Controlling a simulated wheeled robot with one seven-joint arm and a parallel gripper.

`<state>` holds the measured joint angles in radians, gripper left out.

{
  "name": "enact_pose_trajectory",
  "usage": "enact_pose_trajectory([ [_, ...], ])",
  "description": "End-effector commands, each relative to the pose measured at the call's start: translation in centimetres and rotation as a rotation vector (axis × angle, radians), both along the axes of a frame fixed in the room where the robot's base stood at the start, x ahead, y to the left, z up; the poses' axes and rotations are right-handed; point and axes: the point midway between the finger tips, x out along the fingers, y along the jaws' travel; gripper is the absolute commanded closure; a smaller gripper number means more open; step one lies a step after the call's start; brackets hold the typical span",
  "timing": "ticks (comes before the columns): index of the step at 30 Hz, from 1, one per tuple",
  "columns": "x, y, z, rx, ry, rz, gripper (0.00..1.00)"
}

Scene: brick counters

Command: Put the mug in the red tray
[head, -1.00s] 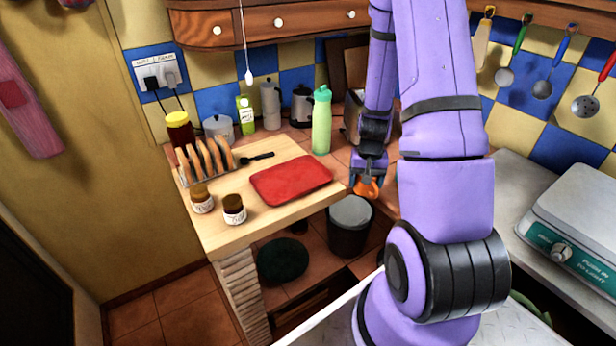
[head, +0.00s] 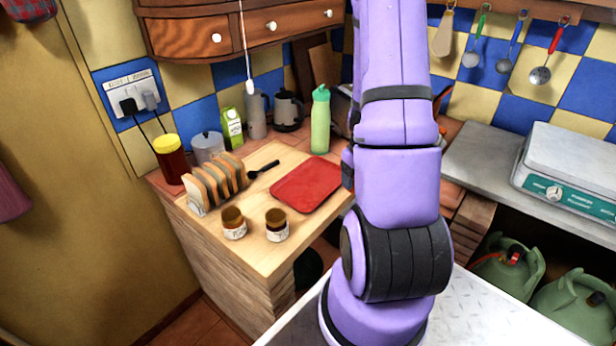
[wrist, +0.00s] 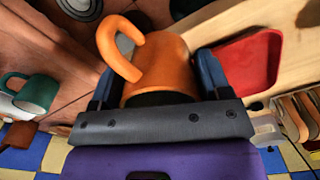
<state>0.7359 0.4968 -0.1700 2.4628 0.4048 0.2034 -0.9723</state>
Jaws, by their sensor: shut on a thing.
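The orange mug (wrist: 158,62) fills the middle of the wrist view, its handle toward the upper left. My gripper (wrist: 158,80) is shut on it, with a blue finger on each side. The red tray (head: 306,184) lies flat on the wooden counter and looks empty in the head view. It also shows in the wrist view (wrist: 240,65), to the right of the mug and apart from it. In the head view my arm hides the mug and most of my gripper.
Two small jars (head: 277,225), a toast rack (head: 215,185) and a black-handled utensil (head: 263,169) stand or lie left of the tray. A green bottle (head: 320,120) stands behind it.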

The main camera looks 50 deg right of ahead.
Motion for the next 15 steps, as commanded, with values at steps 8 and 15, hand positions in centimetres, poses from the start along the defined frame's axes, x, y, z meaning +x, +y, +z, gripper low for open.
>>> enact_pose_trajectory([
  [8, 6.1, -0.8, -0.6, -0.003, -0.001, 0.006, 0.58],
  [15, 11.3, -1.4, -1.1, -0.003, -0.001, 0.004, 0.58],
])
